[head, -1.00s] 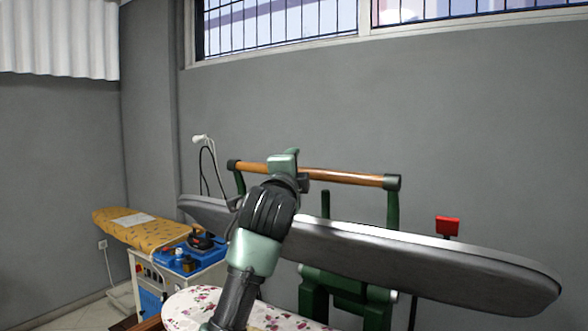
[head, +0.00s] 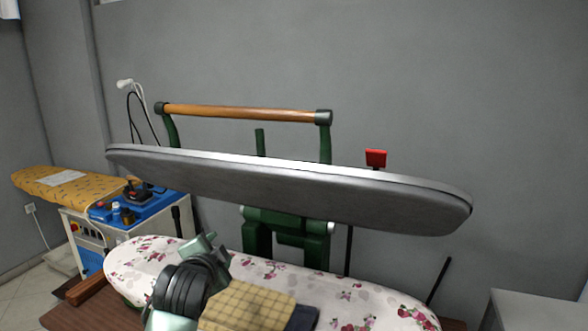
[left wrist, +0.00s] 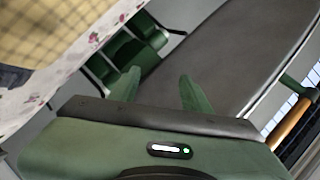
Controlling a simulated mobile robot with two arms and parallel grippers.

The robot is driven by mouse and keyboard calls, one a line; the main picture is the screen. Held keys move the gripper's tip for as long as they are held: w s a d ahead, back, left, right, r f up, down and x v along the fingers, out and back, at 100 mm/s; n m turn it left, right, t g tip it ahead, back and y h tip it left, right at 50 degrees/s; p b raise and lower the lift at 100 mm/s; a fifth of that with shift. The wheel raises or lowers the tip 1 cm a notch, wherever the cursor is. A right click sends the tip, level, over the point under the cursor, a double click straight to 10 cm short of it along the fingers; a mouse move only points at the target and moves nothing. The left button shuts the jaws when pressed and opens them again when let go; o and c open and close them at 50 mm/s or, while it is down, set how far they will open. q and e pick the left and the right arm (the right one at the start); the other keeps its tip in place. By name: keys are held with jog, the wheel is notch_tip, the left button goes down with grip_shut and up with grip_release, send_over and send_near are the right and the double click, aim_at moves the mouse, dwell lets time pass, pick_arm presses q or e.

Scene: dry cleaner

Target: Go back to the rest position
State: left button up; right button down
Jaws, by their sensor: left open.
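My left gripper (left wrist: 160,92) shows in the left wrist view with its two green fingers apart and nothing between them. In the head view my left arm and wrist are low at the bottom, in front of the floral pressing board (head: 150,258); the fingertips are hard to make out there. The press's long grey upper plate (head: 290,190) is raised above the board. Its wooden handle bar (head: 240,112) is above and behind the plate, apart from my gripper. A yellow checked cloth (head: 247,306) lies on the board beside my wrist. My right gripper is not in view.
A dark blue folded item (head: 302,318) lies by the checked cloth. At the left stand a yellow ironing board (head: 62,184) and a white cabinet (head: 92,228) with a blue tray (head: 140,205) and an iron. A light box (head: 535,312) is at the lower right.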

pick_arm(q)
jog(key=s+a+f+n+g, duration=0.2)
jog(key=s+f+n+g, duration=0.3)
jog(key=s+f, duration=1.4)
jog(key=s+f+n+g, duration=0.25)
jog(key=s+f, duration=0.25)
jog(key=s, duration=0.7)
jog(key=s+f+n+g, duration=0.25)
jog(key=s+f, duration=0.25)
jog(key=s, duration=0.6)
notch_tip(320, 180, down, 30)
jog(key=s+m+g+b, duration=0.1)
jog(key=s+g+b, duration=0.1)
jog(key=b, duration=0.2)
jog(key=s+a+f+g+b, duration=0.1)
jog(key=s+a+f+b, duration=0.1)
jog(key=s+f, duration=1.4)
jog(key=shift+a+f, duration=0.7)
jog(key=shift+f, duration=0.1)
